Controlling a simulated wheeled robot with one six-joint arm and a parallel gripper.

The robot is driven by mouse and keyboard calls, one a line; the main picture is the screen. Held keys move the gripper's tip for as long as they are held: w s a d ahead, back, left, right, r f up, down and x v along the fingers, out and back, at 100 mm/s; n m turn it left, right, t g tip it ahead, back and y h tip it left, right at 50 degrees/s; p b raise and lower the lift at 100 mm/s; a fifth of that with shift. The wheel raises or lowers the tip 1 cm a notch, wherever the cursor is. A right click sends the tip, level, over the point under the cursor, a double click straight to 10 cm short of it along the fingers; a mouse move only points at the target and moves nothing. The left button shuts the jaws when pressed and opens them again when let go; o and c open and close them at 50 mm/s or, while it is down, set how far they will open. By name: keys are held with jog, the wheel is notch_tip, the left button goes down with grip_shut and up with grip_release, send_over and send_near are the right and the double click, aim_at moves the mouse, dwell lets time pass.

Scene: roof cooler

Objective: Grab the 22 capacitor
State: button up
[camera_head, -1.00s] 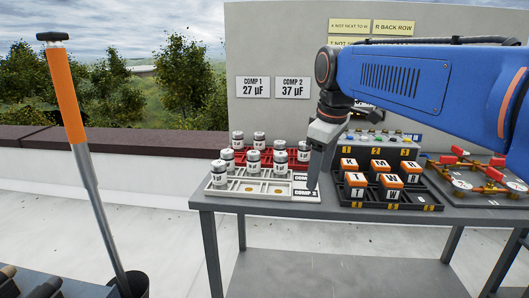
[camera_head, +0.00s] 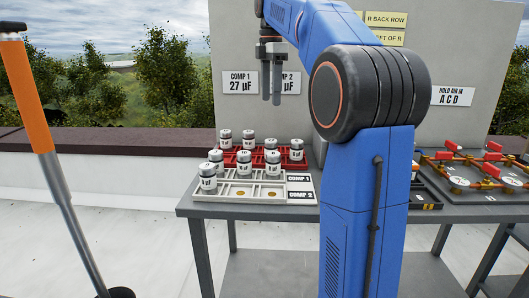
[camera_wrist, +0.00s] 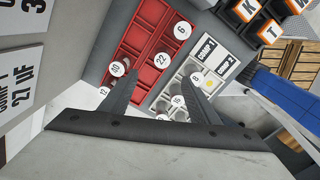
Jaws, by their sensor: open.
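The 22 capacitor (camera_wrist: 161,60), a white-topped cylinder marked 22, stands in the red tray (camera_wrist: 137,35) in the wrist view, between the ones marked 6 and 10. Its number is too small to read in the head view. My gripper (camera_head: 271,99) hangs fingers-down above the trays, in front of the grey panel. It is open and empty, well above the capacitors. In the wrist view, its fingertips (camera_wrist: 157,73) lie either side of the 22 capacitor's line of sight, without touching it.
Other capacitors marked 6 (camera_wrist: 182,31) and 10 (camera_wrist: 116,68) stand nearby. The white tray (camera_head: 265,183) in front holds capacitors and bare slots with gold pads. My arm hides the table's middle. Valve piping (camera_head: 480,165) sits at the right.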

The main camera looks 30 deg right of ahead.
aim_at(270, 140)
notch_tip(270, 140, down, 12)
jog(key=shift+r, duration=0.1)
jog(key=shift+s+a+f, duration=0.1)
jog(key=shift+s+f, duration=0.05)
jog(key=shift+f, duration=1.2)
jog(key=shift+s+a+f, duration=0.1)
jog(key=shift+f, duration=1.2)
jog(key=c, duration=1.2)
